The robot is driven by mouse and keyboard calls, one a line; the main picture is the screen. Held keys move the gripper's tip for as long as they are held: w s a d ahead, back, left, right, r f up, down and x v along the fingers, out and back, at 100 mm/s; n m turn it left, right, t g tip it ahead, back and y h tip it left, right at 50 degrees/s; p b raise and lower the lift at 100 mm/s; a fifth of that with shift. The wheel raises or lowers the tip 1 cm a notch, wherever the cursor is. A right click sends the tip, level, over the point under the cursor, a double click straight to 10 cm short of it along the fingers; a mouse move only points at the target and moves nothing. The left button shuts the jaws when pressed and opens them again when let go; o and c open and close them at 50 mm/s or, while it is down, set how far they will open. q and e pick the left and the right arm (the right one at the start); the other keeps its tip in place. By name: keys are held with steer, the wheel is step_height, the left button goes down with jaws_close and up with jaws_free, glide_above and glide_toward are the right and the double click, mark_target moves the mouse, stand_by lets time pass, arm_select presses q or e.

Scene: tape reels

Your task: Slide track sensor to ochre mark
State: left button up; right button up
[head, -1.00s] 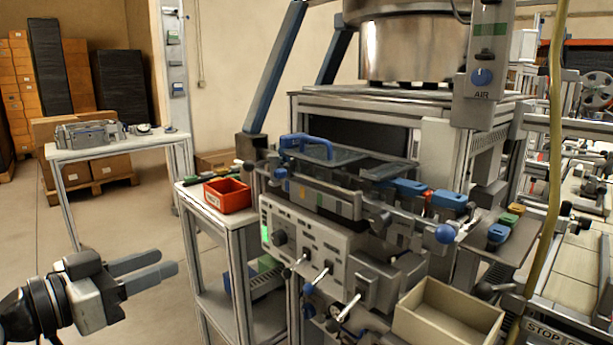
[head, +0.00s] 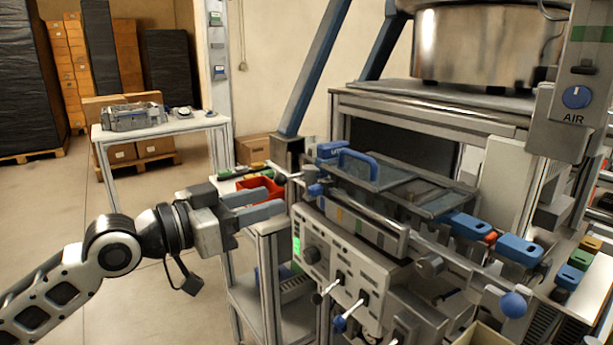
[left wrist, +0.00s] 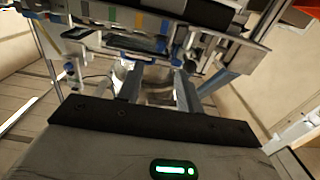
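A long grey rail (head: 365,226) with coloured marks runs along the front of the machine. One of its marks, a small ochre one (head: 339,215), is near its left part; coloured strips also show at the top of the left wrist view. A small blue-knobbed part (head: 316,190) sits at the rail's left end; I cannot tell for sure that it is the track sensor. My left gripper (head: 274,203) is open and empty, to the left of the rail's left end and apart from it. Both fingers show spread in the left wrist view (left wrist: 157,88). My right gripper is out of view.
A red bin (head: 258,188) stands on a side stand just behind my left gripper. The control panel (head: 340,268) with levers is below the rail. Blue blocks (head: 520,250) and a blue ball knob (head: 514,304) stick out at the right.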

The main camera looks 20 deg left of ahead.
mark_target(310, 188)
arm_select(q)
steer(key=p+x, duration=0.2)
steer(key=x, duration=0.6)
steer(key=shift+w+d, duration=0.2)
steer(key=shift+d, duration=0.05)
jaws_close()
